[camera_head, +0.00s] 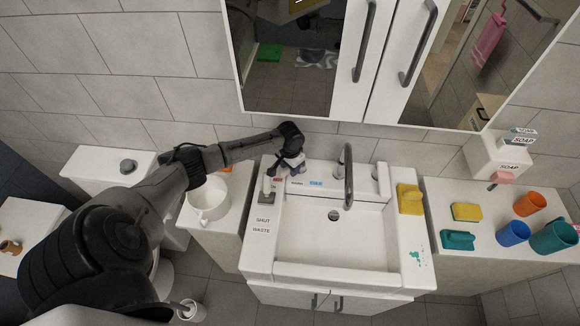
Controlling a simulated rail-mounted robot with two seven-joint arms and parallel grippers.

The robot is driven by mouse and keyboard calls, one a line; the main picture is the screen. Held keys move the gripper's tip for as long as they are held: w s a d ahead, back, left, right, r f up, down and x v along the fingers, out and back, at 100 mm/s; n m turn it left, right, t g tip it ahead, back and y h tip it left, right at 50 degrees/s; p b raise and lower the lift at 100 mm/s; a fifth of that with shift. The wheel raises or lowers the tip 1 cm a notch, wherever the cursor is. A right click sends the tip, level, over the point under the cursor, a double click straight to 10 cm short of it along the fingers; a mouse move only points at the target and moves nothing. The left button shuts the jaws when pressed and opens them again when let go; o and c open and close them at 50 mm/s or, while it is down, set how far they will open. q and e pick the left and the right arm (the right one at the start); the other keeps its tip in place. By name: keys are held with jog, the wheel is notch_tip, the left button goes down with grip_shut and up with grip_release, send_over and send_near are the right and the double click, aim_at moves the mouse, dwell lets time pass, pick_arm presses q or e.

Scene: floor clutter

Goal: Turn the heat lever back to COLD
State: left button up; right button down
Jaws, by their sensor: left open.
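The heat scale is on the sink's back ledge: a red label (278,180) at the left, a WARM label (297,184) in the middle and a blue label (316,184), likely COLD, at the right. My left gripper (291,172) points down over the red and WARM end of the scale, left of the tap. It is open. The heat lever cannot be made out clearly; my gripper covers that spot, and I cannot tell whether they touch. My right gripper is not in view.
The tall dark tap (348,178) rises right of the scale, over the white basin (330,250). A grey-based lever (267,196) stands left, above SHUT and WASTE labels. A mirrored cabinet (365,60) hangs above. Sponges and cups (529,204) occupy the right counter.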

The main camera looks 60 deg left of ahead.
pick_arm(q)
jog(key=shift+c, duration=0.4)
jog(key=c, duration=0.6)
grip_shut()
jog(key=shift+r, duration=0.1)
